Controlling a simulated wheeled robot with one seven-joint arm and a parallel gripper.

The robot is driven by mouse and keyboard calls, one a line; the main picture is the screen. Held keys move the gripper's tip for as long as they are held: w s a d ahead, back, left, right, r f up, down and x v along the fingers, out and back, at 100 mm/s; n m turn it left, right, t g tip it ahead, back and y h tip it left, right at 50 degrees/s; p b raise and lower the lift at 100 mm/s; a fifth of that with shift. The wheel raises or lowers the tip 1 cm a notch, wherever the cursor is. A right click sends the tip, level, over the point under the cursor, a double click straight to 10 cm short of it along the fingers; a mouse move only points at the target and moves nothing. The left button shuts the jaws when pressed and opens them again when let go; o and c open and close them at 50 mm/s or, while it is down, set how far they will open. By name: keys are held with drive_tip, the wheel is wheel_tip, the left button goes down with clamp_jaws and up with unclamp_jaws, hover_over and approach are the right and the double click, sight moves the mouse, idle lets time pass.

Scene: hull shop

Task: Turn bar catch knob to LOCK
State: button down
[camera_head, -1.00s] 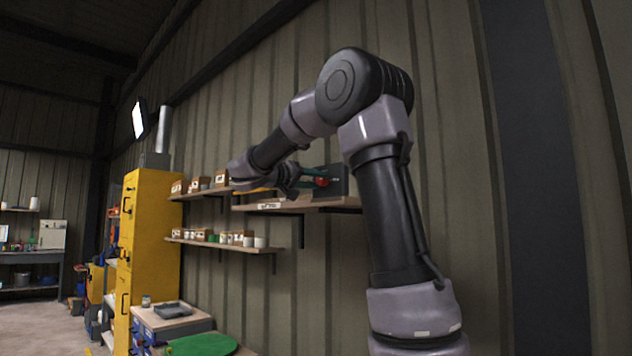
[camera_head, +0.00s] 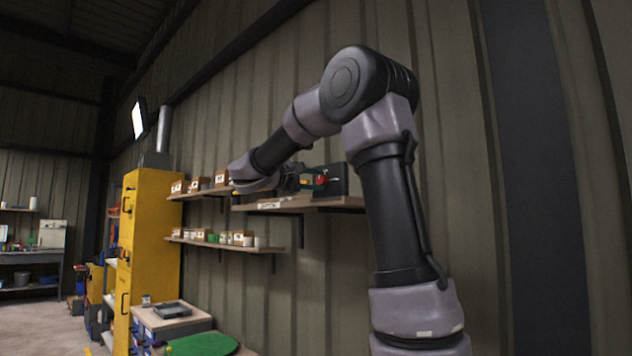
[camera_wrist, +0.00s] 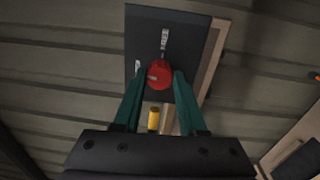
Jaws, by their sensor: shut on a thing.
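A round red knob (camera_wrist: 159,76) sits on a dark panel (camera_wrist: 190,42) and has a small pale mark on its face. My gripper (camera_wrist: 158,73) has its green fingers shut on the knob, one on each side. In the head view the knob (camera_head: 322,180) shows small between my gripper (camera_head: 317,181) and the dark box (camera_head: 338,181) on the wall shelf. A white label (camera_wrist: 165,38) stands above the knob in the wrist view; its lettering is too small to read. The knob's pointing direction is hard to tell.
The box stands on a wooden wall shelf (camera_head: 300,204). Small boxes line the shelf to the left, and a lower shelf (camera_head: 225,246) holds jars. A yellow cabinet (camera_head: 152,240) stands further left. A yellow piece (camera_wrist: 154,119) shows between my fingers, below the knob.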

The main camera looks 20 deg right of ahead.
drive_tip(key=shift+n, duration=0.9)
drive_tip(key=shift+c, duration=2.3)
unclamp_jaws()
drive_tip(key=shift+a, duration=0.1)
drive_tip(key=v, duration=1)
drive_tip(key=shift+a+f, duration=0.2)
drive_tip(key=shift+a, duration=0.1)
drive_tip(key=shift+s, duration=0.1)
